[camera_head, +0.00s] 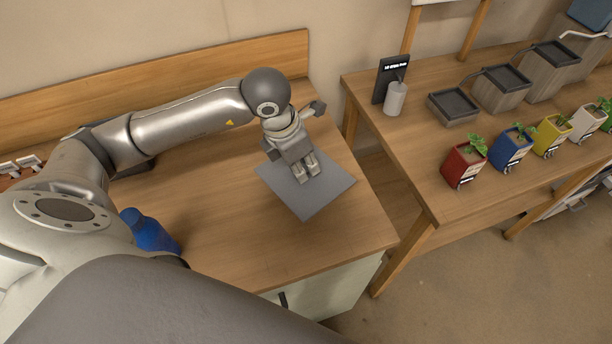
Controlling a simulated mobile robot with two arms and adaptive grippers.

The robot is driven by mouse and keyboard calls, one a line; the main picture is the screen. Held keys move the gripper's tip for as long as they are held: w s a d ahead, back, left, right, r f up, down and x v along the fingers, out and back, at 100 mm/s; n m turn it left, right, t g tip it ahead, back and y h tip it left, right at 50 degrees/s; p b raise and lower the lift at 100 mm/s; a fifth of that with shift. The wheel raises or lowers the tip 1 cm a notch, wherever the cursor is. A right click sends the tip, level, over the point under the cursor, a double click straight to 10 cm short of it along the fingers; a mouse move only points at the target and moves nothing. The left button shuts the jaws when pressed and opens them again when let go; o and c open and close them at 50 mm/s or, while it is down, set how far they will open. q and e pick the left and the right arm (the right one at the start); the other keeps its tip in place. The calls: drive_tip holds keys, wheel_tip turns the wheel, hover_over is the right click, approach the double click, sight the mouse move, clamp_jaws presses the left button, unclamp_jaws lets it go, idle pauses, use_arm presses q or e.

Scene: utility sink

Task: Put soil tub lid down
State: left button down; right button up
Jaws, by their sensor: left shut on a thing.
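The soil tub lid (325,192) is a flat grey square plate above or on the right end of the left wooden worktop. My left gripper (306,177) points down over the lid's upper middle and is shut on it. The fingers hide the spot where they grip. I cannot tell whether the lid touches the worktop or hangs just above it. My right gripper is not in view.
The left worktop (230,235) is mostly clear; a blue bottle (150,232) stands near my body. Across a gap, another wooden table (425,175) holds a dispenser bottle (395,98), grey bins (500,92) and several coloured plant pots (464,165).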

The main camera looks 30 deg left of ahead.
use_arm(q)
drive_tip(key=shift+w+f, duration=0.4)
drive_tip(key=shift+f, duration=0.1)
drive_tip(key=b+x, duration=0.2)
drive_tip(key=x, duration=0.1)
drive_tip(key=shift+a+f, duration=0.15)
drive_tip(key=shift+f, duration=0.35)
drive_tip(key=shift+r, duration=0.1)
drive_tip(key=c, duration=1.3)
unclamp_jaws()
